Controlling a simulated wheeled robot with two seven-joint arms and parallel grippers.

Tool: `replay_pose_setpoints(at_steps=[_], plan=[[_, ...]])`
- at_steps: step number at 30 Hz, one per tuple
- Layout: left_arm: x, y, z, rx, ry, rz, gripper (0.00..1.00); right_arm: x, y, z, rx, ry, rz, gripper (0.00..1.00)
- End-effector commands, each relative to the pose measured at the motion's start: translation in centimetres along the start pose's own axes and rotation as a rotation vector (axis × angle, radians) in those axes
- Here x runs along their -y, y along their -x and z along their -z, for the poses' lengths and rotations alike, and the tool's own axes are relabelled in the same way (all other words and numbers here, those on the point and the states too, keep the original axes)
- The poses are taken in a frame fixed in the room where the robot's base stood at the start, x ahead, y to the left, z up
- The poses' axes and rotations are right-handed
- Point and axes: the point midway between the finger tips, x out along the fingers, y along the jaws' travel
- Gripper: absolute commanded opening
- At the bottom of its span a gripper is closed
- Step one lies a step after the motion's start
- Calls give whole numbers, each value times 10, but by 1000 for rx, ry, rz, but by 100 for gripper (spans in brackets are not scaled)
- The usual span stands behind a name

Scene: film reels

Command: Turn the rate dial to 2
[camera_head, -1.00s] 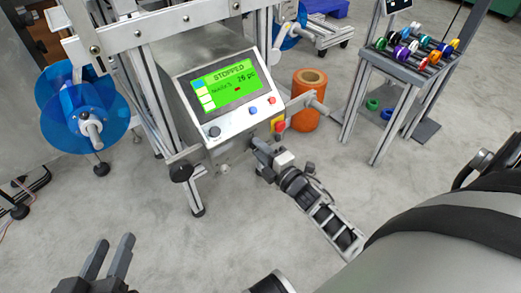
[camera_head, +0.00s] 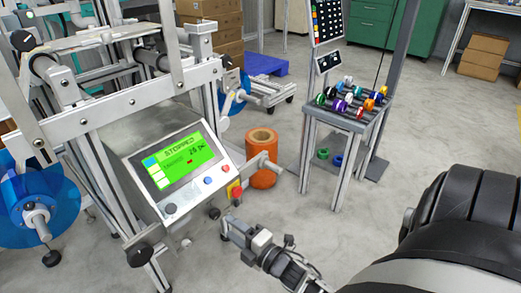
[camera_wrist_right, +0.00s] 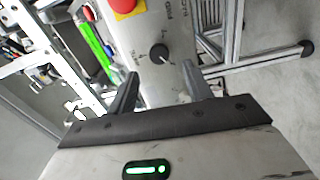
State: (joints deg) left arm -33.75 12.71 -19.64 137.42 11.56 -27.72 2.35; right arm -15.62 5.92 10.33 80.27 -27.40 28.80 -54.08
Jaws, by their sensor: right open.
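A black dial (camera_wrist_right: 159,52) with small marks around it sits on the grey panel face in the right wrist view, beside the red emergency stop (camera_wrist_right: 123,5). Its markings are too small to read, so its setting cannot be told. In the head view I cannot make this dial out clearly. My right gripper (camera_wrist_right: 160,77) is open, its fingers apart on either side of the dial's line and short of it. In the head view the right gripper (camera_head: 229,228) is just below the control box's right side. My left gripper is out of view.
The control box screen (camera_head: 180,160) reads STOPPED. An orange roll (camera_head: 262,160) stands behind the gripper. A rack of coloured spools (camera_head: 345,100) is at the right. Floor between is clear.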

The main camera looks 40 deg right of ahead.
Motion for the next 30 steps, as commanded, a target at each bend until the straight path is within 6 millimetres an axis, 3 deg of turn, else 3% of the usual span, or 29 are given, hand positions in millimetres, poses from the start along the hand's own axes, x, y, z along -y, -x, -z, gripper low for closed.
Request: replay_pose_setpoints(at_steps=[6,12,18,30], plan=[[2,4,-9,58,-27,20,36,-2,56,0,2,-1,4,50],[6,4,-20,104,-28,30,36,-1,90,0,1,1,1,50],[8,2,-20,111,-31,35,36,0,103,0,-1,2,-1,50],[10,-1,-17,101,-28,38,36,0,104,0,0,1,-1,50]])
